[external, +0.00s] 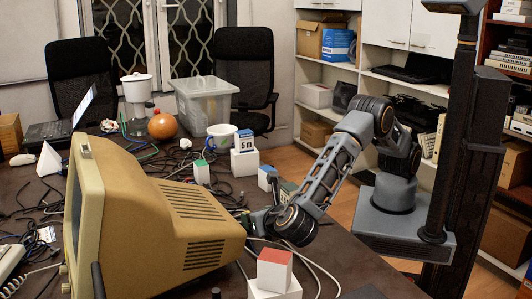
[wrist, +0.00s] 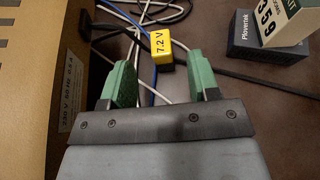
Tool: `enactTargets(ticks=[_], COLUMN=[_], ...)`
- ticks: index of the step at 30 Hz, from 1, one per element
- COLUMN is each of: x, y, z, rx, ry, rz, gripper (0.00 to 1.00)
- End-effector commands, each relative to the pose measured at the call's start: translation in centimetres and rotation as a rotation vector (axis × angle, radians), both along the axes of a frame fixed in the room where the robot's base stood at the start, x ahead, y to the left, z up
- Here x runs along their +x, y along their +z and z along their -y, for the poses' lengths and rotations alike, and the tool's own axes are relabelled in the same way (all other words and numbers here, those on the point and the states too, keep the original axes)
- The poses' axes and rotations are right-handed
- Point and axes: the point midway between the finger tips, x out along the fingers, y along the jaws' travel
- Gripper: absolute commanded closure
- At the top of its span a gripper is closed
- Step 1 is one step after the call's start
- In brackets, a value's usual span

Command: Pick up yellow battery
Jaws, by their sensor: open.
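The yellow battery (wrist: 158,48), a small block marked "7.2 V", shows in the wrist view just beyond the fingertips, a little left of the middle of the gap. It rests at the cables on the brown table. My gripper (wrist: 163,82) is open, with its two green fingers apart and nothing between them but table and cable. In the external view my gripper (external: 246,217) reaches low beside the old monitor and is partly hidden behind my wrist. I cannot make out the battery in the external view.
The beige monitor (external: 160,215) stands close on the gripper's left; its side (wrist: 25,90) fills the left of the wrist view. A dark Plovertek box (wrist: 262,50) sits at upper right. Cables (wrist: 240,72) cross the table. A red-topped white block (external: 274,270) stands in front.

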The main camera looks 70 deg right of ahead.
Motion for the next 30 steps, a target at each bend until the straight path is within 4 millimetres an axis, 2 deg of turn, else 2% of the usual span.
enactTargets(ticks=[6,14,24,30], x=[1.7,2.3,5.2,5.5], y=[-0.9,-1.3,-3.0,-3.1], z=[1.5,2.1,4.6,4.9], rx=[0.0,0.001,0.001,0.002], ry=[-0.001,-0.001,-0.003,0.0], rz=[-0.001,0.0,-0.002,-0.001], gripper=[0.45,0.45,0.45,0.45])
